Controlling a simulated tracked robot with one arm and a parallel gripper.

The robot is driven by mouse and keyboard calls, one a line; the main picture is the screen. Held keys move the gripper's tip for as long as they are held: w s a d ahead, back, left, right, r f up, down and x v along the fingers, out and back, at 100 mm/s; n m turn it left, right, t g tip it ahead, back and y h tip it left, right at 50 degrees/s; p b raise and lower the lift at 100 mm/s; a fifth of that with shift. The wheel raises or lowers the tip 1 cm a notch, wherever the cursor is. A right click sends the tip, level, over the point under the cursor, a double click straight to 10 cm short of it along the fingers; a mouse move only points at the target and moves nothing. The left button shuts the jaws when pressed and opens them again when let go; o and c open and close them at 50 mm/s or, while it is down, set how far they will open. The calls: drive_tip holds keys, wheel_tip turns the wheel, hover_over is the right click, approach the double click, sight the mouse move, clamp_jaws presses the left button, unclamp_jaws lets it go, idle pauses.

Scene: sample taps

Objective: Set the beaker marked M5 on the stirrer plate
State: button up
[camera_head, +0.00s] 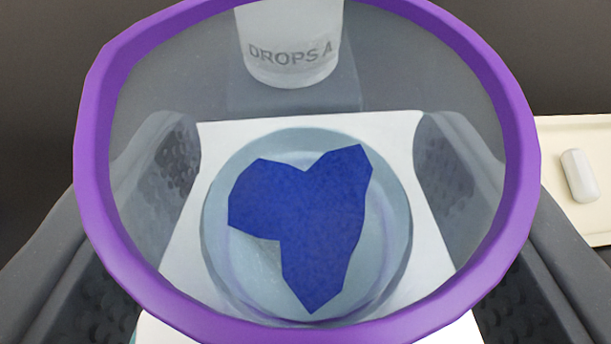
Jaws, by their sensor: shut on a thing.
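A clear beaker with a purple rim (92,150) fills most of the view, seen from above through its open mouth. My gripper (305,170) is shut on it, with one dark ribbed finger on each side. An irregular blue patch (310,220) shows at the round bottom inside the beaker. No M5 mark can be read from here. A white flat surface (218,137) lies beneath the beaker. I cannot tell if it is the stirrer plate, or if the beaker touches it.
A white container marked DROPS A (290,65) stands behind the beaker, partly seen through its glass. At the right, a cream tray (560,140) holds a small white rounded bar (579,175). The background is dark.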

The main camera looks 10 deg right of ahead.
drive_tip(key=o, duration=1)
drive_tip(key=shift+o, duration=0.2)
drive_tip(key=shift+s+r, duration=0.1)
drive_tip(key=v, duration=1.2)
